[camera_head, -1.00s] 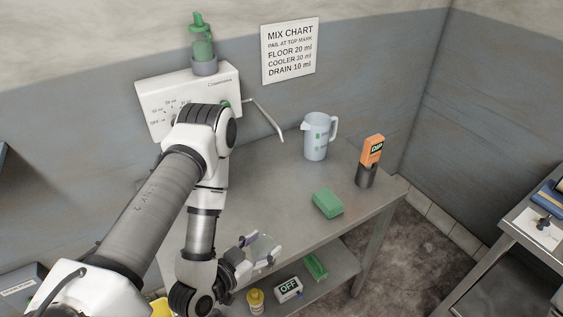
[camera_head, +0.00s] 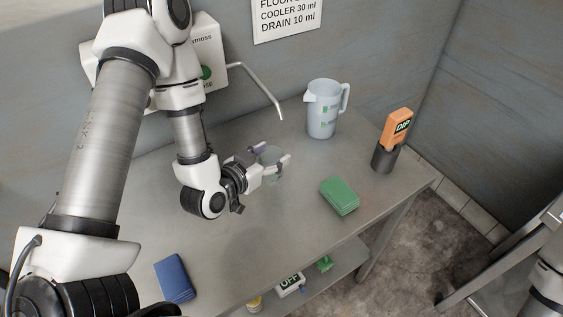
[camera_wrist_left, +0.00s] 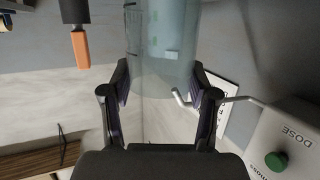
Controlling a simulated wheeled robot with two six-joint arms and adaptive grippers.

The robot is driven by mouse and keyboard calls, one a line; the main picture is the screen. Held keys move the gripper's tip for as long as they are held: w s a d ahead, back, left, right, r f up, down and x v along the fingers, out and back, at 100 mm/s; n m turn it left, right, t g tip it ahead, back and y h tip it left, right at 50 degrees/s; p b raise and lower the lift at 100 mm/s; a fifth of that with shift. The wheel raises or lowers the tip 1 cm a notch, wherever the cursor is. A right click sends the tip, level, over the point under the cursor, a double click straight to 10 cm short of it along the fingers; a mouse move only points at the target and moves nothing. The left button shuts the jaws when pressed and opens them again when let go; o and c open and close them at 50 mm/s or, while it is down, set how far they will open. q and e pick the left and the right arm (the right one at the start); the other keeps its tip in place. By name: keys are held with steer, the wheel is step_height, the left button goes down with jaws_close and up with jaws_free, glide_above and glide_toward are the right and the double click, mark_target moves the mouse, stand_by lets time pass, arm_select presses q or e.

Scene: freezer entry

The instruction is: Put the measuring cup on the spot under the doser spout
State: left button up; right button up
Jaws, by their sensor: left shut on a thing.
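My left gripper (camera_head: 271,162) is shut on a small clear measuring cup (camera_head: 270,158) and holds it over the steel table. In the left wrist view the cup (camera_wrist_left: 163,45) stands between both fingers, see-through. The white doser (camera_head: 207,55) hangs on the back wall, partly behind my left arm. Its bent spout (camera_head: 262,88) reaches right, its tip behind and slightly right of the cup in the head view. The doser's green button (camera_wrist_left: 276,161) shows in the left wrist view. No marking of the spot under the spout can be made out. My right gripper is not in view.
The table around the cup is clear. A mix chart (camera_head: 287,18) hangs behind.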

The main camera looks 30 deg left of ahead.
mark_target(272, 152)
arm_select(q)
steer(key=w+b, duration=0.1)
steer(key=w+f+b, duration=0.1)
steer(key=b, duration=0.1)
steer(key=w+a+f+b, duration=0.1)
steer(key=b, duration=0.1)
steer(key=shift+w+r+p, duration=0.65)
steer(key=shift+r+p, duration=0.25)
steer(key=w, duration=0.2)
steer(key=w+p, duration=0.1)
steer(key=shift+w+a+f, duration=0.2)
steer(key=shift+w+f, duration=0.15)
step_height(272, 152, down, 3)
steer(key=shift+f+p, duration=0.1)
steer(key=shift+p, duration=0.2)
steer(key=shift+f, duration=0.3)
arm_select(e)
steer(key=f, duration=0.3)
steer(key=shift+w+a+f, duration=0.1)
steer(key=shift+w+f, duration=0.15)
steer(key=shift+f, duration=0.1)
arm_select(q)
steer(key=shift+s+f, duration=0.1)
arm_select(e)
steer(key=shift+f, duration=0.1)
arm_select(q)
steer(key=o, duration=1.1)
steer(key=shift+c, duration=0.2)
